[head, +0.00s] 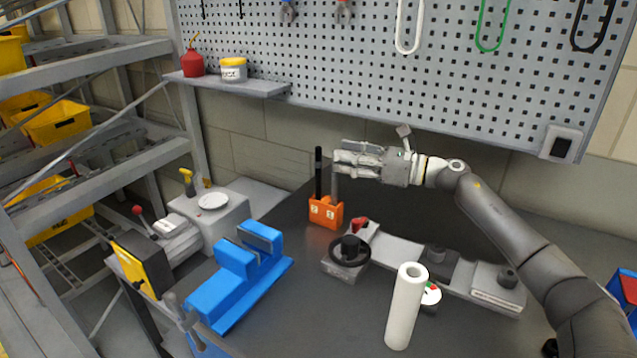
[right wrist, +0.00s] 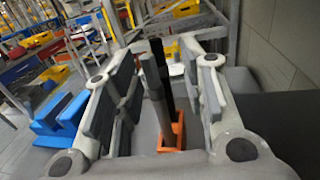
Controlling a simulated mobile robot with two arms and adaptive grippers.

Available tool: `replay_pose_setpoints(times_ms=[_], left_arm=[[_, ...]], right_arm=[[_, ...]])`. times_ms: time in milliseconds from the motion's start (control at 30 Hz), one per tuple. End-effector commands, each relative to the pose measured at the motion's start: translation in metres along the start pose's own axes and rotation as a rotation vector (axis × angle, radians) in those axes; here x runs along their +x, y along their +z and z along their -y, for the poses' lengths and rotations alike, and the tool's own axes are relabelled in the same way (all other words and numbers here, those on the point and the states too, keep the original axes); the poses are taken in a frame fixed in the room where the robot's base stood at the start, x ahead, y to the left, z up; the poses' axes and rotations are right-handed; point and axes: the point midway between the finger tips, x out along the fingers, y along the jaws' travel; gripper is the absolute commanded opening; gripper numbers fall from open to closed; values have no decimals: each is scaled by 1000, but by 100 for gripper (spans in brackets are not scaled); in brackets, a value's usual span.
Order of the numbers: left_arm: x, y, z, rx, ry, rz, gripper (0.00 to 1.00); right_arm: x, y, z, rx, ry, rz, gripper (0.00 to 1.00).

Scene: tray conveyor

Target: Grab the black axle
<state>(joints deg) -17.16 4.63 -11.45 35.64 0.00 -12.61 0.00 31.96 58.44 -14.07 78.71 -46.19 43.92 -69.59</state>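The black axle (head: 318,172) stands upright in an orange holder (head: 326,212) on the dark bench. A grey axle (head: 334,187) stands beside it in the same holder. My right gripper (head: 338,159) comes in from the right at the height of the axles' upper parts. In the right wrist view its fingers are spread wide, with the black axle (right wrist: 159,68) and grey axle (right wrist: 153,100) showing in the gap between them. Nothing is held. The orange holder (right wrist: 171,138) shows below them. My left gripper is out of view.
A blue vise (head: 240,277) stands at the bench's left front. A black-topped fixture (head: 347,262), a grey rail (head: 400,252) and a white roll (head: 405,310) stand in front and right of the holder. A pegboard wall (head: 380,80) rises behind.

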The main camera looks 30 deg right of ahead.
Motion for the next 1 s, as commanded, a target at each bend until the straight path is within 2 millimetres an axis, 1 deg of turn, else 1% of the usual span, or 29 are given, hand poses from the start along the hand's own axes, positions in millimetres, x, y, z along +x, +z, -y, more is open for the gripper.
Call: replay_pose_setpoints(times_ms=[33, 100, 233, 333, 467, 600, 700, 900, 967, 1000], left_arm=[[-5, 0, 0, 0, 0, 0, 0], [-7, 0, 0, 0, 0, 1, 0], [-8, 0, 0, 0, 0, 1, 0], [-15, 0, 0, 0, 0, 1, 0], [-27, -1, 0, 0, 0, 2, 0], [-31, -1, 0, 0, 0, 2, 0], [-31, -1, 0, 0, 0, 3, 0], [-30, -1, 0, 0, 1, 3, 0], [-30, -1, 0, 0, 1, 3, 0], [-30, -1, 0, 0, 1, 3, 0]], right_arm=[[8, 3, 0, 1, 0, 3, 39], [15, 2, 0, 2, 0, 1, 39], [23, 1, 0, 0, -1, -1, 39], [32, 4, -2, 1, 1, 1, 39], [52, 9, -5, 1, 1, 2, 39], [69, 6, -4, 1, -1, 1, 39], [74, 4, -4, 0, -1, -1, 39], [74, 3, -4, -1, -1, -2, 39], [74, 3, -4, 0, -1, -2, 32], [74, 3, -4, 0, -1, -2, 27]])
